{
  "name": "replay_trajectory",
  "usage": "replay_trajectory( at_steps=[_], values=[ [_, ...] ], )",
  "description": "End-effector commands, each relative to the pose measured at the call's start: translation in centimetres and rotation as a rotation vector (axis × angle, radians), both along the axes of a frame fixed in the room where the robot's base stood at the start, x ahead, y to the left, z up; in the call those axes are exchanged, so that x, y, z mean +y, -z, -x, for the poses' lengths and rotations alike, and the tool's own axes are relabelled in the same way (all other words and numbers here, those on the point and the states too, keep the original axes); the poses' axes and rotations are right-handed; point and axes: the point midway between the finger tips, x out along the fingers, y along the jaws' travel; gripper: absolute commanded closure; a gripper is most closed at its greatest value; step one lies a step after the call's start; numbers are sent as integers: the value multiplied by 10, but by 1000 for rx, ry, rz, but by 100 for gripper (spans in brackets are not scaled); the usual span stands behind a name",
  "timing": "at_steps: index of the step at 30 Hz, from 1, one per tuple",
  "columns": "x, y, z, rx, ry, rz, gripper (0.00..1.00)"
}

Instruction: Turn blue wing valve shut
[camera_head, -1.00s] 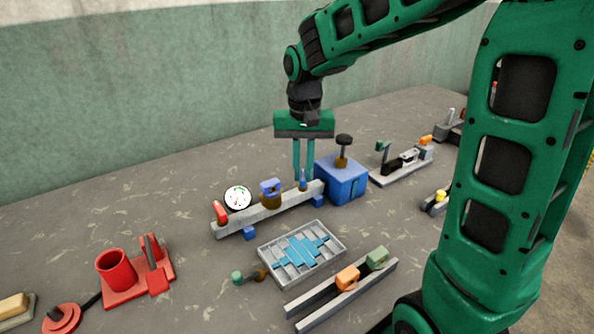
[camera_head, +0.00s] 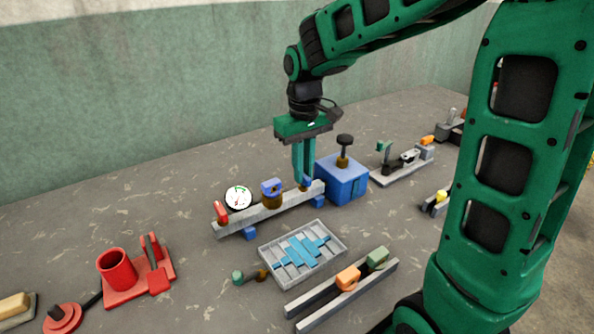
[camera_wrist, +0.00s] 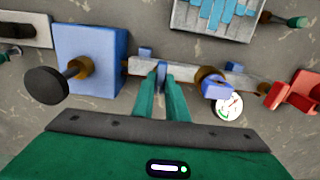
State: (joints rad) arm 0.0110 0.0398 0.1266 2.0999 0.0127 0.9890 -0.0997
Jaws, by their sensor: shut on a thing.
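The blue wing valve (camera_wrist: 161,76) sits on the grey pipe bar next to the blue box. My gripper (camera_head: 303,181) points down at it, and its two green fingers are shut on the wing. In the wrist view the fingertips (camera_wrist: 162,88) stand on either side of the blue wing. The grey bar (camera_head: 245,217) lies on blue feet and also carries a blue block on a brown base (camera_head: 271,190) and a red lever (camera_head: 220,211).
The blue box (camera_head: 343,180) with a black knob (camera_head: 344,140) stands right of the valve. A white dial (camera_head: 238,198) stands behind the bar. A grey tray (camera_head: 268,264) with blue slats lies in front. Red fixtures (camera_head: 118,270) stand at the left.

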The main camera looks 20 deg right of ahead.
Motion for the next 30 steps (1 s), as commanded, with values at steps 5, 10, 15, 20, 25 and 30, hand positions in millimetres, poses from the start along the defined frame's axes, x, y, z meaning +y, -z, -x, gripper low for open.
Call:
replay_trajectory(
  at_steps=[5, 10, 15, 20, 25, 30],
  values=[
    [-1, 2, 2, 6, -6, 1, 100],
    [-1, 2, 2, 6, -6, 1, 100],
    [-1, 1, 2, 5, -7, 1, 69],
    [0, 1, 1, 3, -7, 1, 69],
    [0, -1, 1, 1, -7, 0, 69],
    [0, -18, 0, -2, -8, 0, 69]
  ],
)
